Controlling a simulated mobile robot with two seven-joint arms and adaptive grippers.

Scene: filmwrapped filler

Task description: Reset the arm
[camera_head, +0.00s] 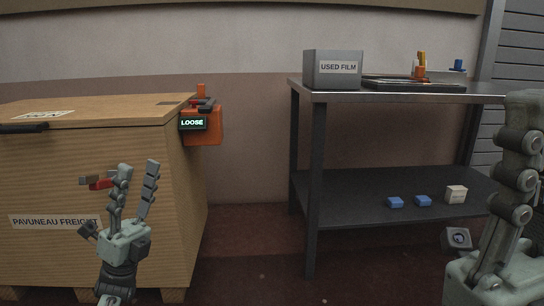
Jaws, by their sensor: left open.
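My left gripper (137,185) is raised in front of the wooden crate at the lower left. Its fingers point up and stand apart, with nothing between them. My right gripper (515,175) is at the right edge, in front of the metal table, and is partly cut off by the frame. Its upright finger links show, but I cannot tell whether it is open or shut.
A wooden crate (189,215) marked PAVUNEAU FREIGHT carries an orange device (208,136) reading LOOSE. A metal table (312,97) holds a USED FILM bin (333,82) and a dark tray (385,86). Blue blocks (395,202) and a white box (456,194) sit on its lower shelf. Floor between is clear.

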